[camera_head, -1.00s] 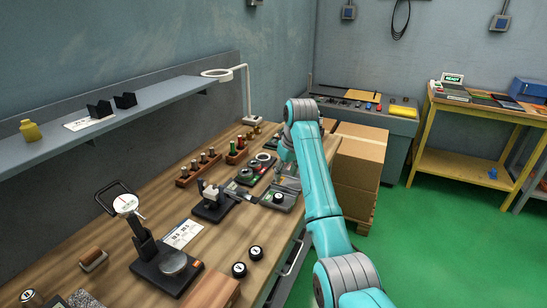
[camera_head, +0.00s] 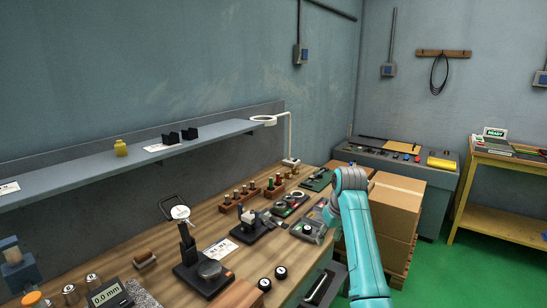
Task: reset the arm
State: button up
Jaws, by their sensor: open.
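My teal arm (camera_head: 362,240) rises at the right of the bench, its grey-banded joint (camera_head: 351,179) uppermost. My gripper (camera_head: 327,218) shows only in small part to the left of the arm, low over the far right of the bench. It is open. Its fingertips are too small and covered to make out, and I see nothing held. A small tray (camera_head: 304,237) with a dark round part lies on the bench close below and left of it.
The wooden bench (camera_head: 150,262) carries a dial gauge stand (camera_head: 187,243), a black fixture (camera_head: 249,229), wooden racks (camera_head: 275,190) and two black-and-white round parts (camera_head: 272,278). Cardboard boxes (camera_head: 397,205) stand right of the arm. Green floor (camera_head: 433,268) is free at the right.

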jog(key=s+f+t, duration=0.1)
jog(key=s+f, duration=0.2)
jog(key=f, duration=0.5)
jog(key=s+f+m+t, duration=0.1)
jog(key=s+f, duration=0.2)
jog(key=f, duration=0.5)
jog(key=s+f+t, duration=0.1)
jog(key=s+f, duration=0.2)
jog(key=f, duration=0.5)
jog(key=s+f+m+t, duration=0.1)
jog(key=s+f, duration=0.5)
jog(key=s, duration=0.4)
jog(key=s+f+t, duration=0.2)
jog(key=s+f, duration=0.4)
jog(key=s, duration=0.4)
jog(key=s+d+r+m+t, duration=0.1)
jog(key=s+r+t, duration=0.25)
jog(key=s, duration=1.85)
jog(key=s+r+m+t+h, duration=0.1)
jog(key=s+r+t, duration=0.1)
jog(key=s+r, duration=1.5)
notch_tip(320, 180, up, 3)
jog(key=shift+d+r, duration=0.1)
jog(key=shift+d, duration=0.15)
